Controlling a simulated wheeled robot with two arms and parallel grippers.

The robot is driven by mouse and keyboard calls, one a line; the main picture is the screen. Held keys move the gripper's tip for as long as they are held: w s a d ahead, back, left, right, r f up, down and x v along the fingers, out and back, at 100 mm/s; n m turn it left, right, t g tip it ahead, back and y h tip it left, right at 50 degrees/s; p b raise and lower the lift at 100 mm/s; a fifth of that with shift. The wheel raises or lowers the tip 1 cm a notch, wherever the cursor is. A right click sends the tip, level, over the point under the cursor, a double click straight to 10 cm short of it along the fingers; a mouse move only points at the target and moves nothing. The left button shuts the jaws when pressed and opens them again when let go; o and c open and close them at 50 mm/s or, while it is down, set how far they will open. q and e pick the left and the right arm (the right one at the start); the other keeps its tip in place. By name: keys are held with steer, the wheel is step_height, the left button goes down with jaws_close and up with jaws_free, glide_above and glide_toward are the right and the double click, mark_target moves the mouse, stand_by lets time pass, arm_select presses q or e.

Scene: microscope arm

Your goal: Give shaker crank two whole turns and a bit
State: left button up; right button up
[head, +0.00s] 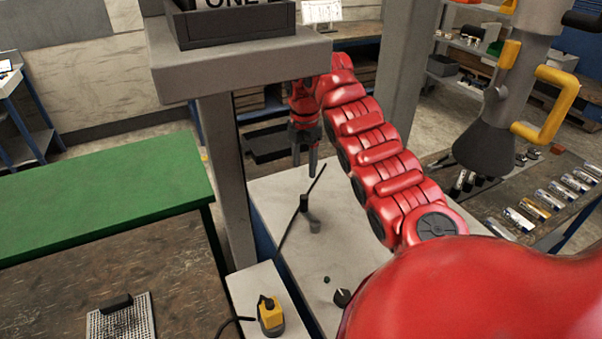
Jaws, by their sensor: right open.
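What looks like the shaker crank (306,213) is a small dark upright grip on a short arm, with a grey round end at its lower right. It stands on a pale grey top in the middle of the head view. My right gripper (304,168) points down above and slightly behind it, with its two dark fingers apart and nothing seen between them. A gap shows between the fingers and the grip. A thin black rod or cable runs past the crank; whether it belongs to it I cannot tell. My left gripper is out of view.
A grey overhead slab (235,68) on a post bears a dark box (230,25). A black knob (342,297) and a yellow switch box (271,315) are in front. A grey cone with yellow handles (485,148) hangs at right. A green mat (100,190) lies left.

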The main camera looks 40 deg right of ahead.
mark_target(304, 196)
step_height(304, 196, down, 14)
steer(key=p, duration=0.4)
steer(key=shift+r+p, duration=0.25)
steer(key=shift+p, duration=0.1)
steer(key=shift+f, duration=0.45)
steer(key=shift+c, duration=0.4)
jaws_close()
